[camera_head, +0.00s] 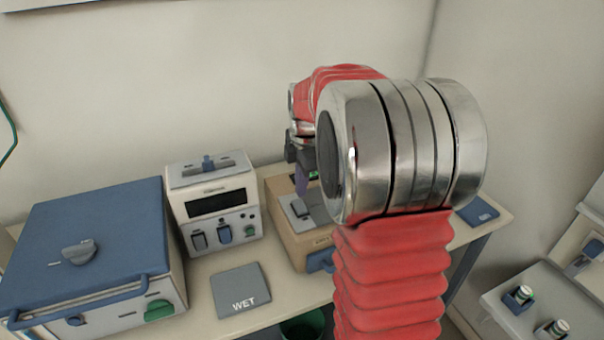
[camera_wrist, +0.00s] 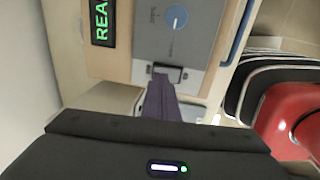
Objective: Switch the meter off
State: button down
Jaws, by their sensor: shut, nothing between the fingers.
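A beige instrument, taken as the meter (camera_head: 287,238), stands on the bench, partly hidden behind my arm. In the wrist view its grey panel (camera_wrist: 192,42) carries a blue round knob (camera_wrist: 176,17) and a small dark switch (camera_wrist: 168,73). Its black display (camera_wrist: 102,22) is lit with green letters reading "REA", the rest cut off. My gripper (camera_head: 301,186) is over the instrument with its purple fingers shut and empty. In the wrist view the fingertips (camera_wrist: 161,80) are right at the switch; I cannot tell whether they touch it. The switch's position is unclear.
Left of it stands a white unit (camera_head: 206,177) with a dark, blank display and switches. Further left is a blue-topped furnace (camera_head: 95,220) with a knob. A grey "WET" plate (camera_head: 240,289) lies on the bench front. A blue pad (camera_head: 478,212) lies to the right.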

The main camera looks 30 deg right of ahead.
aim_at(301, 201)
jog(key=shift+w+f, duration=0.2)
jog(key=shift+f, duration=1.35)
jog(key=shift+w+a+f, duration=0.1)
jog(key=shift+w+f, duration=0.05)
jog(key=shift+w, duration=0.05)
jog(key=shift+s+d+f, duration=0.1)
jog(key=shift+s+d, duration=0.05)
jog(key=shift+d, duration=0.1)
jog(key=shift+s, duration=0.15)
jog(key=shift+s+a, duration=0.2)
jog(key=shift+s, duration=0.4)
jog(key=shift+r, duration=0.35)
